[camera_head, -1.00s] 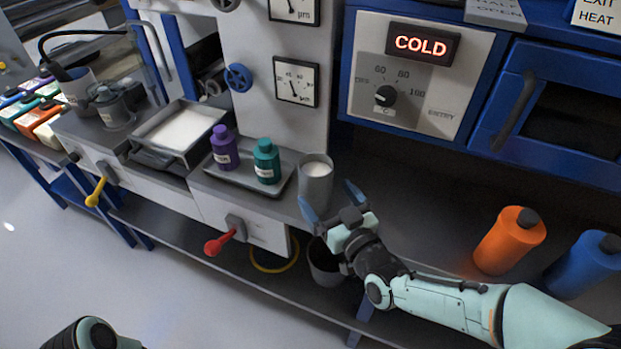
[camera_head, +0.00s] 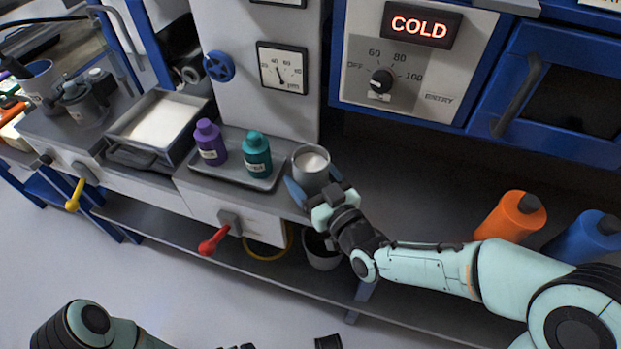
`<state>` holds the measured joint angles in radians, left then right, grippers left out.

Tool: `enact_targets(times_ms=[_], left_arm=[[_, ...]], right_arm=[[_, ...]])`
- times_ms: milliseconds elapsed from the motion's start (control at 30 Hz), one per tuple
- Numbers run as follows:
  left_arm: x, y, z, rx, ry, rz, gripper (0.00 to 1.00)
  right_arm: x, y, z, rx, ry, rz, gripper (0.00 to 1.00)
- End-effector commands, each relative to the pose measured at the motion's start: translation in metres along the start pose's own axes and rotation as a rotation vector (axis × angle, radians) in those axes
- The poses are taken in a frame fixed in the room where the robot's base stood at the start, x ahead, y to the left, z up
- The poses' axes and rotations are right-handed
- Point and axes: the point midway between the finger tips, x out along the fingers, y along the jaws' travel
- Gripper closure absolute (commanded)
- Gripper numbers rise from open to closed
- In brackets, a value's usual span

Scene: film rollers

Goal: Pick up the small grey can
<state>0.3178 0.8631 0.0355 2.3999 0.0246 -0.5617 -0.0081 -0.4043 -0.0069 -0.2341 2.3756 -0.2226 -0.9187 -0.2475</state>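The small grey can (camera_head: 309,178), open at the top with white contents, stands upright at the right end of the counter, beside the tray of bottles. My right gripper (camera_head: 314,183) reaches it from the front right. Its blue fingers are spread, one at the can's left side and one at its right. Whether they touch the can cannot be made out. My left arm shows at the bottom left. Only small dark parts, possibly of my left gripper, show at the bottom edge, so its state is hidden.
A purple bottle (camera_head: 210,142) and a teal bottle (camera_head: 257,154) stand on a grey tray (camera_head: 232,177) just left of the can. Orange (camera_head: 507,218) and blue (camera_head: 577,241) bottles stand at the right. A red-handled lever (camera_head: 213,240) sticks out below. Another grey container (camera_head: 321,258) sits on the lower shelf.

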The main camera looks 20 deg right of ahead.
Motion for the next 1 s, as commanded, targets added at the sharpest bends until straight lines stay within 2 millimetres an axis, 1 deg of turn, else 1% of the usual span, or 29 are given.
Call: enact_targets(times_ms=[267,367,467,567,667,900,1000], left_arm=[[-0.001,0.000,0.000,0.000,0.000,0.000,0.00],[-0.003,0.001,0.002,0.000,-0.006,0.001,0.00],[-0.007,0.002,0.007,0.002,-0.020,0.002,0.00],[-0.013,0.004,0.014,0.004,-0.042,0.003,0.00],[-0.022,0.007,0.024,0.006,-0.072,0.005,0.00],[-0.049,0.016,0.055,0.015,-0.169,0.010,0.00],[-0.059,0.018,0.068,0.017,-0.208,0.012,0.00]], right_arm=[[0.000,0.000,-0.003,0.000,0.004,0.000,0.72],[0.000,0.000,-0.008,-0.001,0.006,0.000,0.72],[0.000,0.000,-0.018,-0.001,0.008,0.001,0.72],[0.000,0.001,-0.035,-0.001,0.010,0.001,0.72],[0.000,0.000,-0.058,0.000,0.011,0.001,0.72],[-0.001,0.001,-0.127,-0.001,0.012,0.002,0.72],[-0.001,0.001,-0.152,-0.001,0.011,0.001,0.72]])
